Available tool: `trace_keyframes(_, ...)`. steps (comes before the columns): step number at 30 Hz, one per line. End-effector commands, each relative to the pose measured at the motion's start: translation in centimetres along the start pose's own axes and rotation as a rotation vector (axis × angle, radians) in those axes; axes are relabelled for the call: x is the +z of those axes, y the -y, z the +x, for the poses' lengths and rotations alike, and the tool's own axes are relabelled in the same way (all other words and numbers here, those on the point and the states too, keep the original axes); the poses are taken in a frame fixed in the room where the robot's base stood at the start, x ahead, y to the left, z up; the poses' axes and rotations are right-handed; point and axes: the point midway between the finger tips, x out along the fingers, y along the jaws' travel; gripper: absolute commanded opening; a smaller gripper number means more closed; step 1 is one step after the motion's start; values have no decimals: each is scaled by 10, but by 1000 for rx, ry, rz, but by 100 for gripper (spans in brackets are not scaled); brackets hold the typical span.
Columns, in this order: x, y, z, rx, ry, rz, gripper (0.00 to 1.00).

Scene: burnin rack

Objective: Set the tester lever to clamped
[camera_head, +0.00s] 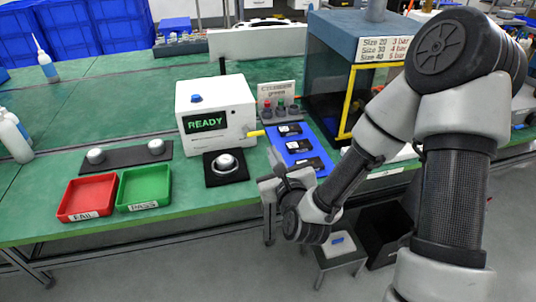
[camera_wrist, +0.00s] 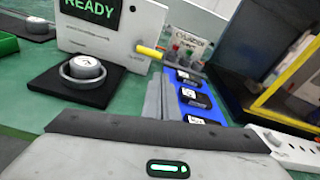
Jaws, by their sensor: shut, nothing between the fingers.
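The tester (camera_head: 217,110) is a white box on the green bench, its screen reading READY. It also shows at the top of the wrist view (camera_wrist: 115,45). Its lever has a yellow handle (camera_head: 256,133), sticking out to the right from the tester's right side. In the wrist view the yellow handle (camera_wrist: 150,53) lies nearly level, pointing slightly down to the right. My gripper (camera_head: 268,178) is shut and empty, at the bench's front edge, in front of and below the lever. Its grey fingers (camera_wrist: 158,98) are together and apart from the handle.
A round fixture on a black pad (camera_head: 226,168) sits before the tester. A blue tray (camera_head: 308,168) with dark modules lies right of the lever. Red (camera_head: 88,198) and green (camera_head: 145,188) bins stand left. A yellow-framed enclosure (camera_head: 340,75) stands at the right.

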Motion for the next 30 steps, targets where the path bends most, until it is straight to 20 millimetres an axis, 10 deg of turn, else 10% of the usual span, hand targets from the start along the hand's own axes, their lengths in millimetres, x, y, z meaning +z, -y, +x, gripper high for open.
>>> trace_keyframes(12, 1, 0, 65, -1, 0, 1, 0)
trace_keyframes(30, 2, 3, 71, -3, 0, -10, 0)
